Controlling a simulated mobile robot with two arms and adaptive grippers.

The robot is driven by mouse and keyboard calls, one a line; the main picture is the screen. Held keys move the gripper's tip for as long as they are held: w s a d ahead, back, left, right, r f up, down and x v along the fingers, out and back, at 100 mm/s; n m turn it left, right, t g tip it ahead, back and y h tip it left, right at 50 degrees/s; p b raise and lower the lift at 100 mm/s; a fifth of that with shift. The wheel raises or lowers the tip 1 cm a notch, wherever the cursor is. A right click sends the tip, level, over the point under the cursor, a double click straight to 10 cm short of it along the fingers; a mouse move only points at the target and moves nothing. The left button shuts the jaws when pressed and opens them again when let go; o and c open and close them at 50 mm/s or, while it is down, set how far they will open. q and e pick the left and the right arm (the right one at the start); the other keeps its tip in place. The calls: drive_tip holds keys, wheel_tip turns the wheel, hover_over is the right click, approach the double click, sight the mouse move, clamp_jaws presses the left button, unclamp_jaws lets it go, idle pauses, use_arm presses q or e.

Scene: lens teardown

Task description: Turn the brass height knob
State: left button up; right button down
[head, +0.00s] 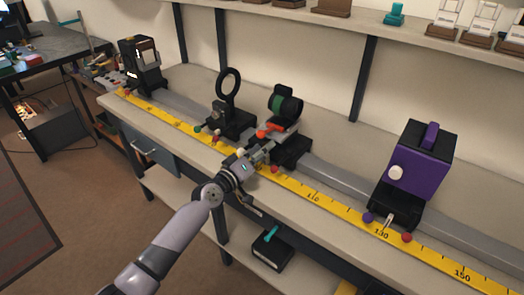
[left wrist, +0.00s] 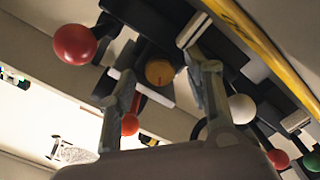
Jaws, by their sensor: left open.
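The brass height knob (left wrist: 159,72) is a round gold knob with a small red mark. It shows in the left wrist view, between the two fingertips of my left gripper (left wrist: 167,76). The fingers stand open with gaps on both sides of the knob. I cannot tell how deep the knob lies between them. In the head view my left gripper (head: 262,155) reaches the front of the carriage with the black and green lens holder (head: 283,104). The knob cannot be made out there. My right gripper is not in view.
A yellow scale (head: 313,198) runs along the bench front. A large red ball knob (left wrist: 75,44) and a white ball knob (left wrist: 242,108) flank the fingers. A black ring holder (head: 228,86) stands left of the carriage, a purple box (head: 421,155) right.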

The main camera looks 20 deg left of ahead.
use_arm(q)
drive_tip(key=shift+s+a+f, duration=0.1)
drive_tip(key=shift+s+a, duration=0.05)
drive_tip(key=shift+s, duration=0.2)
drive_tip(key=v, duration=1.1)
drive_tip(key=shift+s, duration=0.15)
